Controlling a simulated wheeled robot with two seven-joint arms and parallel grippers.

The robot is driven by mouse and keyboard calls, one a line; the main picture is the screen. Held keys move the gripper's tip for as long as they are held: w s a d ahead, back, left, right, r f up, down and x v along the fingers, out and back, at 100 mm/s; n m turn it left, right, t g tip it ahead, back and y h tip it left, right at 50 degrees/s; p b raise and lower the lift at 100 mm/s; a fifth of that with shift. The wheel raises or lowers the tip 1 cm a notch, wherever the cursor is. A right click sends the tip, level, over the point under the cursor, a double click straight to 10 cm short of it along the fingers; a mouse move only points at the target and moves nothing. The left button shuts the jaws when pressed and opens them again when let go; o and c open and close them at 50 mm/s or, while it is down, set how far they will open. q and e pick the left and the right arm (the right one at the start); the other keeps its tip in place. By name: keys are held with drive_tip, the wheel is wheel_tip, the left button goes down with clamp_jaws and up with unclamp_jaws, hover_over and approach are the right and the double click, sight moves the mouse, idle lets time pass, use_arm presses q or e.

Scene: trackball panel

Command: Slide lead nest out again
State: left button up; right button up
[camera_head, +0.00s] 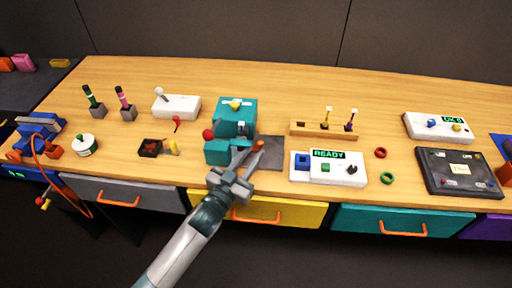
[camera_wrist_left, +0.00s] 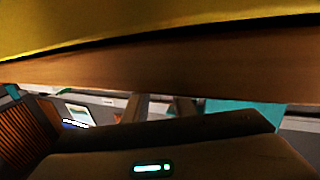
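A teal machine (camera_head: 236,115) stands on the bench, with a yellow part on top and a red knob at its left. A lower teal block (camera_head: 217,151) juts from its front; I take it for the lead nest, but cannot be sure. My left gripper (camera_head: 247,153) is at the bench's front edge, just right of this block, with its fingers apart. I cannot tell whether they touch it. The left wrist view shows the two separated fingers (camera_wrist_left: 159,107) with a teal surface (camera_wrist_left: 242,114) to their right. My right gripper is out of view.
A dark grey mat (camera_head: 271,155) lies right of the machine, with a reddish-brown tipped piece (camera_head: 258,146) near my fingers. A white READY panel (camera_head: 328,169) stands further right. A small dark tray (camera_head: 150,148) lies left. Drawers with orange handles (camera_head: 255,218) run below.

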sight(271, 157)
use_arm(q)
drive_tip(key=shift+x, duration=1.25)
drive_tip(key=shift+d, duration=0.1)
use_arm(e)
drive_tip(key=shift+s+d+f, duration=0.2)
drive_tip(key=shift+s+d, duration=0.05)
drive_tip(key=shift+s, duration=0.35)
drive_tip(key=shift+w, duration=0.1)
use_arm(q)
clamp_jaws()
drive_tip(key=shift+d, duration=2.35)
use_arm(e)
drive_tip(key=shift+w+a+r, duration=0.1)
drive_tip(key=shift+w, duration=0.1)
use_arm(q)
unclamp_jaws()
